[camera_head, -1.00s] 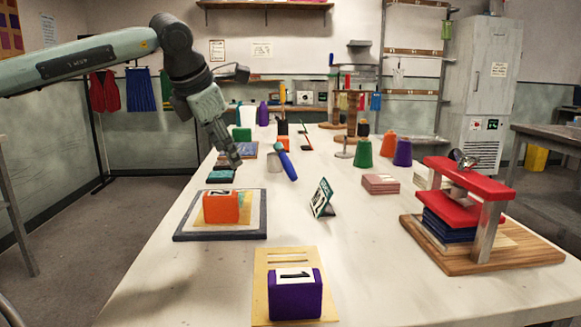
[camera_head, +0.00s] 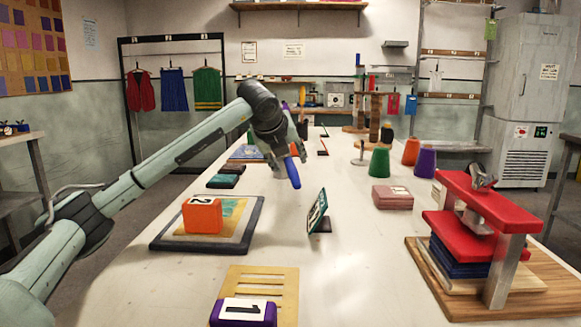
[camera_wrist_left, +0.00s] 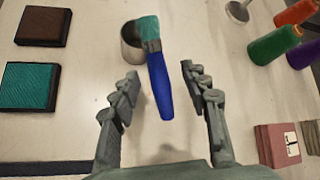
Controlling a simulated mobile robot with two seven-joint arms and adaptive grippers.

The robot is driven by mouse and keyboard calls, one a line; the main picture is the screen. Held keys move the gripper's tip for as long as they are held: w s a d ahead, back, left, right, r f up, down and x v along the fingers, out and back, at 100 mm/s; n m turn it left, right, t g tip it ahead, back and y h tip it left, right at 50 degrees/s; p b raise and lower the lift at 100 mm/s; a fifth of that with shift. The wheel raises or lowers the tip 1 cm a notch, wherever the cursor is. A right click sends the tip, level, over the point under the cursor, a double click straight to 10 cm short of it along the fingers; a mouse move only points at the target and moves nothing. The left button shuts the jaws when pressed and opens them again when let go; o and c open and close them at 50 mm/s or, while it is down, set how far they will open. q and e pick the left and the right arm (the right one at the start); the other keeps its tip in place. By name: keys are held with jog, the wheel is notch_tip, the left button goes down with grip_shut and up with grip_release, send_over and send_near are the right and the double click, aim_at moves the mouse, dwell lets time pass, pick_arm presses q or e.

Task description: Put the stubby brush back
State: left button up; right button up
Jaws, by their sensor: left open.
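A short brush with a blue handle (camera_head: 292,173) and a teal head shows in the head view, beyond the small standing card. In the left wrist view the brush (camera_wrist_left: 159,88) has its teal head over or beside the rim of a small metal cup (camera_wrist_left: 131,48); I cannot tell if it rests on it. My left gripper (camera_head: 287,152) is at the brush and partly hides it and the cup in the head view. In the wrist view its open fingers (camera_wrist_left: 160,78) are either side of the handle, with gaps on both sides. My right gripper is not in view.
Left of the brush lie dark-framed pads (camera_wrist_left: 30,87). An orange block (camera_head: 202,216) sits on a framed mat. A green-and-white card (camera_head: 316,212) stands nearer. Thread cones (camera_head: 379,162) and a pink stack (camera_head: 392,197) are right. A red press (camera_head: 480,215) stands front right.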

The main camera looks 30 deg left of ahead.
aim_at(289, 164)
pick_arm(q)
jog(key=shift+x, duration=2)
jog(key=shift+s+a, duration=0.1)
jog(key=shift+s, duration=0.05)
grip_shut()
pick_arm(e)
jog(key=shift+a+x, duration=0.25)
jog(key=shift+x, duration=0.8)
